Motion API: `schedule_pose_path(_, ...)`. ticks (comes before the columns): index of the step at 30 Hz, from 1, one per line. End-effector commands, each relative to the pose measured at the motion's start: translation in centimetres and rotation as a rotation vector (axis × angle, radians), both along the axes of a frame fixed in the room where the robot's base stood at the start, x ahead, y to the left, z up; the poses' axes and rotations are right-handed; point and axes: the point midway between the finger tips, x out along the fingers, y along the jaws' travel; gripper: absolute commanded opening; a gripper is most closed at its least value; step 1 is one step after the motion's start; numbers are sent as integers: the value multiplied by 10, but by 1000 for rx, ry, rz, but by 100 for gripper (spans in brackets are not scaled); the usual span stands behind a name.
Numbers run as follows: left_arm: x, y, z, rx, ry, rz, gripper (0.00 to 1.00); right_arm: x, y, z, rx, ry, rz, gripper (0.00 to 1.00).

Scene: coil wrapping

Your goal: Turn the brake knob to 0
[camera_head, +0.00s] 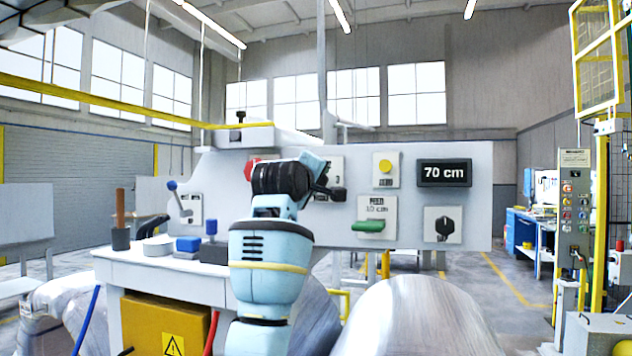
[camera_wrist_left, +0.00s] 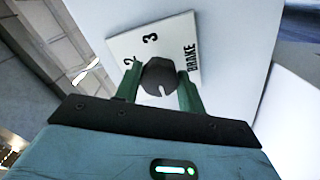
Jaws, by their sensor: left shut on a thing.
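The brake knob (camera_wrist_left: 158,77) is dark and round, on a white plate (camera_wrist_left: 185,32) that reads BRAKE, with the figures 2 and 3 visible. A pale notch shows at its lower edge; the figure it faces cannot be told, and the 0 is not visible. My left gripper (camera_wrist_left: 160,82) is shut on the knob, with a green finger on each side of it. In the head view my left gripper (camera_head: 325,184) is at the panel, covering the knob and much of its plate (camera_head: 335,166). My right gripper is not in view.
The grey panel (camera_head: 474,198) carries a red button (camera_head: 252,168), a yellow button (camera_head: 385,166), a 70 cm display (camera_head: 444,173), a green FEED handle (camera_head: 368,226), a black selector (camera_head: 444,227) and a blue-tipped lever (camera_head: 178,196). Large wrapped coils (camera_head: 415,318) stand below.

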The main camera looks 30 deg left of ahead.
Motion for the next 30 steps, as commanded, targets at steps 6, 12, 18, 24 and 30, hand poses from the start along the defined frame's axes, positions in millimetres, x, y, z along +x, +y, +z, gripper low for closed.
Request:
schedule_pose_path(6,0,0,-1,-9,-1,0,17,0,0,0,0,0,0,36)
schedule_pose_path(12,0,0,0,-9,-1,0,17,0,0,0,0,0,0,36)
schedule_pose_path(18,0,0,0,-8,-2,0,61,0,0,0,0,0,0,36)
schedule_pose_path(24,0,0,0,-8,-2,0,61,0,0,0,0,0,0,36)
schedule_pose_path(30,-6,-2,0,-7,-4,0,61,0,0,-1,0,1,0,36)
